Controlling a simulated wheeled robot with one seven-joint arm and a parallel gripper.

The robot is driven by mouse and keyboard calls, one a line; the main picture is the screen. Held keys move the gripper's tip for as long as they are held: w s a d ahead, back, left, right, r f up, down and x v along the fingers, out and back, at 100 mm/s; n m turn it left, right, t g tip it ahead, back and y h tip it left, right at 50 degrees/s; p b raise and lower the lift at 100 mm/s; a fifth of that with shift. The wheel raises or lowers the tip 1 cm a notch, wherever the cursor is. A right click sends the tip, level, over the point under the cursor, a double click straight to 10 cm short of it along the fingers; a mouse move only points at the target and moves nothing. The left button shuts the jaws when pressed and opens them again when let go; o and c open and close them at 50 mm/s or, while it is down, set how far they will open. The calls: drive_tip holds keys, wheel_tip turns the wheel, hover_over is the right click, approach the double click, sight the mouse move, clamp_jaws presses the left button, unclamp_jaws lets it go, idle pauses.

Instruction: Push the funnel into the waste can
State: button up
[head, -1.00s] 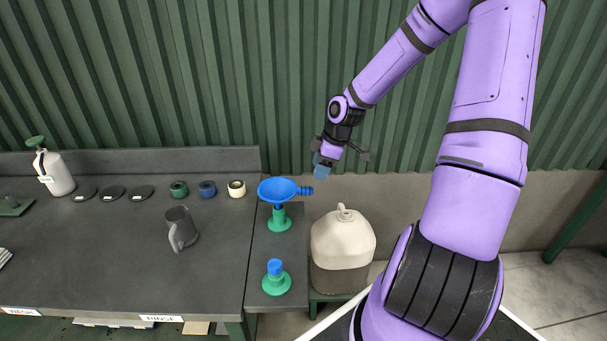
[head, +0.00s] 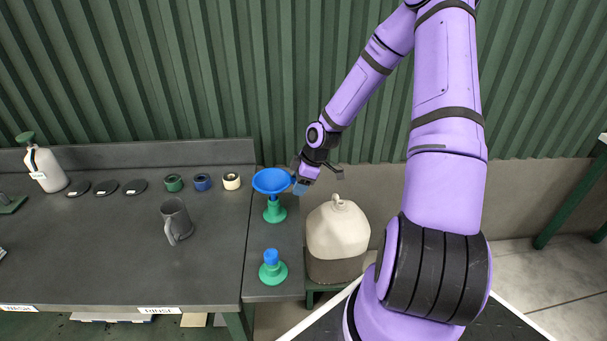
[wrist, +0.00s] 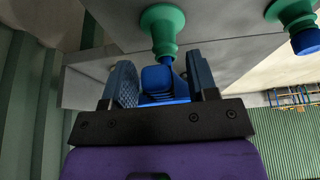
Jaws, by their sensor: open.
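The blue funnel (head: 271,181) rests on a green stand (head: 275,212) on the narrow shelf right of the bench. My gripper (head: 300,186) is open at the funnel's right side. In the wrist view, a blue part of the funnel (wrist: 157,80) lies between the two blue fingers, with the stand (wrist: 163,27) beyond it. I cannot tell whether the fingers touch it. The cream, brown-bottomed can (head: 338,230), which I take for the waste can, stands right of the shelf, its small neck at the top.
A second green stand with a blue plug (head: 271,266) is nearer on the shelf (head: 262,292). The grey bench to the left holds a grey mug (head: 176,221), three tape-like rings, flat black discs and a white bottle (head: 46,168). A corrugated green wall is close behind.

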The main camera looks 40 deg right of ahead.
drive_tip(key=shift+w+a+f, duration=0.15)
drive_tip(key=shift+f, duration=0.4)
clamp_jaws()
drive_tip(key=shift+r, duration=0.5)
idle(0.5)
drive_tip(key=shift+r, duration=0.9)
drive_tip(key=shift+r, duration=3.15)
